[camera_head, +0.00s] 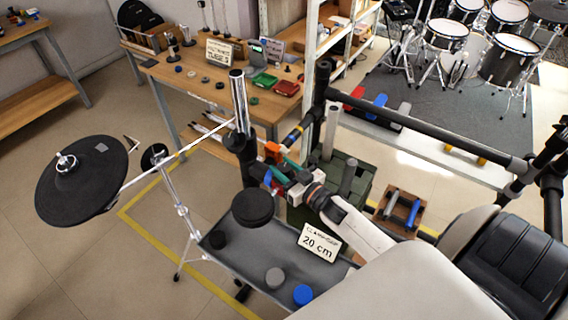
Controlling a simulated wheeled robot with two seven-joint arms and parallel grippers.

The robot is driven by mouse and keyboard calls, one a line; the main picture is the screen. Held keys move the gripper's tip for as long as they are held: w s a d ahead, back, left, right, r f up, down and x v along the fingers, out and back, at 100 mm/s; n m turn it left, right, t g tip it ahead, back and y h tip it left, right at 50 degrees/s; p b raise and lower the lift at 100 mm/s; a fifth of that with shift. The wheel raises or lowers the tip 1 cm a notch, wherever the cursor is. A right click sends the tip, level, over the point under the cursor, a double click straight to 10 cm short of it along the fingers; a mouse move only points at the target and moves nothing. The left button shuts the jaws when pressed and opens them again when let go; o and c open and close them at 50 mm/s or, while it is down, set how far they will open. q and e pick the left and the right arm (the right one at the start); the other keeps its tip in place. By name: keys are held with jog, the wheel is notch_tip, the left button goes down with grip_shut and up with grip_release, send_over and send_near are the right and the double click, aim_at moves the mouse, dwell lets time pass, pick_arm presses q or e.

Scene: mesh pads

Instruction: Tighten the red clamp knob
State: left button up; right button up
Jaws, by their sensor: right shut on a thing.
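My right gripper (277,184) reaches in from the lower right to the black upright post (247,155) of the rack. It is shut at a small red part (267,182), which looks like the red clamp knob; the fingers hide most of it. An orange part (273,149) and a teal part (291,164) show just above the gripper. The clamp around the post is small and partly covered, so how tight it is cannot be seen. My left gripper is not in view.
A round black cymbal pad (82,188) stands at the left on a long chrome arm. Below the gripper are a black round pad (252,206), a grey tray (215,258) and a "20 cm" sign (319,243). A black rack bar (425,130) runs at the right.

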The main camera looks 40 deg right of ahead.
jog(key=shift+m+h, duration=0.9)
jog(key=shift+h, duration=0.6)
jog(key=o, duration=1)
jog(key=shift+s, duration=0.1)
jog(key=shift+s+f, duration=0.1)
jog(key=shift+s, duration=0.25)
jog(key=s, duration=0.3)
jog(key=s+b, duration=0.1)
jog(key=s, duration=0.3)
jog(key=s+b, duration=0.1)
jog(key=s, duration=0.3)
jog(key=shift+a, duration=0.25)
